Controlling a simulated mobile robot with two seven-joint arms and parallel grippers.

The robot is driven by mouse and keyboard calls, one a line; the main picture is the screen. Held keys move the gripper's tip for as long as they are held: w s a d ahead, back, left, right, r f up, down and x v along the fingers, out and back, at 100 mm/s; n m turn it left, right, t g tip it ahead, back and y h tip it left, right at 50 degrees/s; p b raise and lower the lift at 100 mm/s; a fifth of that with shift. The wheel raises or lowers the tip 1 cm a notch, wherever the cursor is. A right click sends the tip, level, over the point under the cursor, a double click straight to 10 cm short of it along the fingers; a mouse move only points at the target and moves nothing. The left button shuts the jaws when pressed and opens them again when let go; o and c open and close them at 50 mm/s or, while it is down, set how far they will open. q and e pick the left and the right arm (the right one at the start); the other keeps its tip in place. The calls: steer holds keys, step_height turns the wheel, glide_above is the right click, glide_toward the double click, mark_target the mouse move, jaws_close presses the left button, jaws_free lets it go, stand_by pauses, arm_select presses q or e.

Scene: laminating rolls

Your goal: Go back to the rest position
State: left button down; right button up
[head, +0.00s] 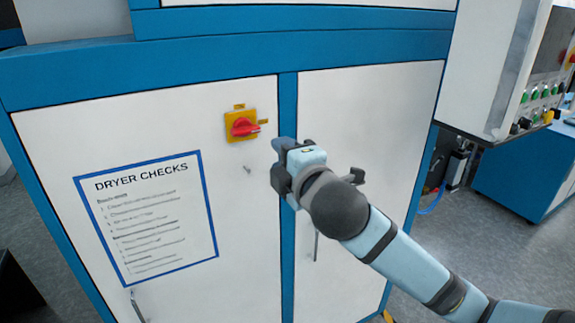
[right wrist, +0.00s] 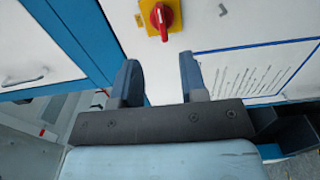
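My right gripper (head: 279,164) is in front of the cabinet, to the right of and slightly below the red rotary switch (head: 242,127) in the head view. In the right wrist view the two fingers of my right gripper (right wrist: 160,62) stand apart with nothing between them. The red switch (right wrist: 163,16) on its yellow plate lies beyond the fingertips there, apart from them. My right arm reaches in from the lower right. My left gripper is not in view.
The white cabinet door (head: 60,135) with blue frame carries a "DRYER CHECKS" sign (head: 148,215). A control panel (head: 535,105) with several buttons juts out at the right, above a blue-and-white bench (head: 520,178). Grey floor (head: 465,240) is clear at the right.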

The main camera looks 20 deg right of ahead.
steer(key=shift+s, duration=0.75)
step_height(320, 180, down, 27)
steer(key=s+a+m+g+y, duration=0.3)
steer(key=m+g, duration=0.2)
steer(key=m, duration=0.2)
steer(key=s+d+f+m+g+p, duration=0.1)
steer(key=s+f+m, duration=0.7)
steer(key=s+f, duration=0.9)
step_height(320, 180, down, 4)
steer(key=shift+r+g, duration=0.15)
steer(key=shift+g, duration=0.35)
